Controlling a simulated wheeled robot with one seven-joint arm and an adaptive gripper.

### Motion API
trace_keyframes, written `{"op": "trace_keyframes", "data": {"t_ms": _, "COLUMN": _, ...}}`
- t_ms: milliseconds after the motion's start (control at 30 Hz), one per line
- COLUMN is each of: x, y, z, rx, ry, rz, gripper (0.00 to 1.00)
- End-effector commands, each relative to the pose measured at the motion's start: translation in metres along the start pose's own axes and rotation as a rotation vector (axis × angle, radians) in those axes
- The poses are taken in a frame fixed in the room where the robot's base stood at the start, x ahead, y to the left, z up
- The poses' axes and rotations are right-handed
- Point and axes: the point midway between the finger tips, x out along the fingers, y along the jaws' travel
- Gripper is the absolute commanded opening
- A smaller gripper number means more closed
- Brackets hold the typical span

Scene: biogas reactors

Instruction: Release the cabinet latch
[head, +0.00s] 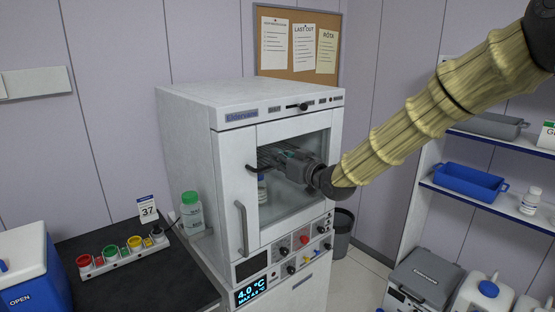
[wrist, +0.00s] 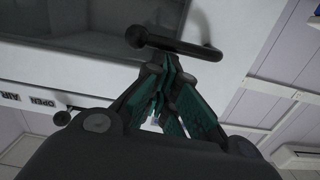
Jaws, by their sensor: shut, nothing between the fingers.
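The white cabinet (head: 185,130) stands in the middle of the head view, its glass-windowed door (head: 290,205) appearing closed. A short dark bar handle (wrist: 172,44), probably the latch, crosses the top of the wrist view. It shows as a dark piece (head: 252,168) at the window's left edge in the head view. My gripper (head: 268,157) is in front of the window, pointing left, with closed fingers and nothing held. In the wrist view its fingertips (wrist: 165,64) are right at the bar; I cannot tell whether they touch. My gripper hides part of the window.
A grey vertical handle (head: 242,228) sits low on the door's left. A dark knob (head: 303,106) is on the top panel. A black bench (head: 125,270) stands left, a shelf (head: 475,195) right.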

Motion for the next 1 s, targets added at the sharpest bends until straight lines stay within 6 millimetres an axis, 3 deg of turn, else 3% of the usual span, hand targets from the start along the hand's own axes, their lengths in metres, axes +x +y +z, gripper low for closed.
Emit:
{"op": "trace_keyframes", "data": {"t_ms": 467, "x": 0.000, "y": 0.005, "z": 0.008, "rx": 0.115, "ry": 0.000, "rz": -0.004, "gripper": 0.00}}
{"op": "trace_keyframes", "data": {"t_ms": 1000, "x": 0.002, "y": 0.013, "z": 0.042, "rx": 0.574, "ry": 0.001, "rz": -0.027, "gripper": 0.00}}
